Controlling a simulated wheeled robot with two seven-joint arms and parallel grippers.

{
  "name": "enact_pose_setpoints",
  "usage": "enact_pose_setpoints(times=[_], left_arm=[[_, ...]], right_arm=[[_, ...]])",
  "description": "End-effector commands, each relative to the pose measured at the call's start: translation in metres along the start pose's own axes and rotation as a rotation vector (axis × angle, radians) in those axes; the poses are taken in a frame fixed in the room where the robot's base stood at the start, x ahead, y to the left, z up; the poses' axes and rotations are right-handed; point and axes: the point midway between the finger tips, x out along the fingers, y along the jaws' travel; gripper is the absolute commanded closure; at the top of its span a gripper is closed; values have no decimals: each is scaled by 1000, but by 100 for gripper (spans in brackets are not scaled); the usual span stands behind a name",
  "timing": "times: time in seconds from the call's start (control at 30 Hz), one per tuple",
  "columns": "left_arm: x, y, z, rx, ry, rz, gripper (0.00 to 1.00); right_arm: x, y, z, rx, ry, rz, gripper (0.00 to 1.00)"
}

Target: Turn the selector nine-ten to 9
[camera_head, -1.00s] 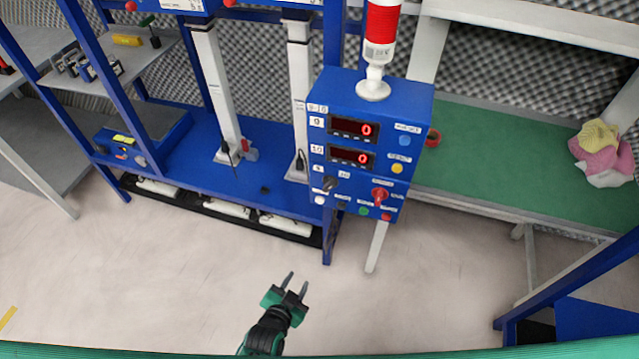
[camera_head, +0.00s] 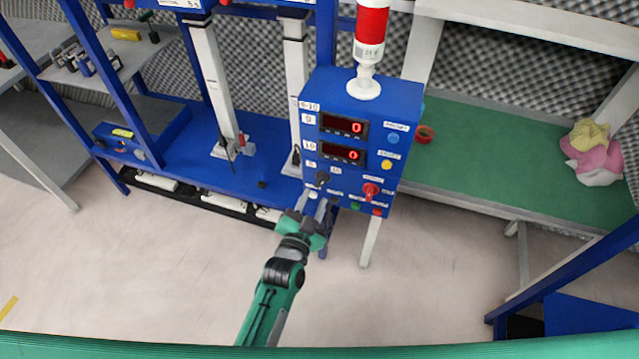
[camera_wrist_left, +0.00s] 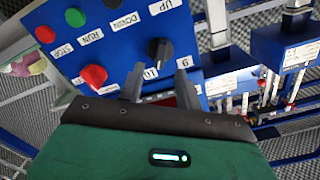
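The selector nine-ten is a black knob (camera_head: 322,178) low on the left of the blue control box's front, between the 9 and 10 labels. In the left wrist view the knob (camera_wrist_left: 158,51) appears upside down, with the 10 and 9 labels beside it. Which label it points at I cannot tell. My left gripper (camera_head: 318,199) is just below and in front of the knob. In the left wrist view its two fingers (camera_wrist_left: 159,74) are apart and empty, with the knob just beyond the tips. Contact is not visible. My right gripper is out of view.
The blue control box (camera_head: 352,97) also has two red displays, a red selector (camera_head: 370,191) and several coloured buttons. A red beacon (camera_head: 370,30) stands on top. A green-topped bench (camera_head: 500,160) is to the right, and a blue rack (camera_head: 190,165) to the left.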

Motion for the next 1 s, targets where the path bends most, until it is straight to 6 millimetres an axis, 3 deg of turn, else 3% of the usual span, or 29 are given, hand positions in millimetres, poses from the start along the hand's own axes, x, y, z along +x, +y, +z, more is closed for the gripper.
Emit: enact_pose_setpoints(times=[0.1, 0.3, 0.77, 0.93, 1.0], left_arm=[[22, -1, -2, -2, 1, 0, 65], [45, 0, 0, 0, 0, 1, 65], [54, 0, 0, -1, -1, 0, 65], [54, 0, 0, -1, -1, 0, 99], [54, 0, 0, -1, -1, 0, 100]], right_arm=[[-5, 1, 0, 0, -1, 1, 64], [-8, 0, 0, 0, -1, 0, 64], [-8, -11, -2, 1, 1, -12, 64], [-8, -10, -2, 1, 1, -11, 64], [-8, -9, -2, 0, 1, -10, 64]])
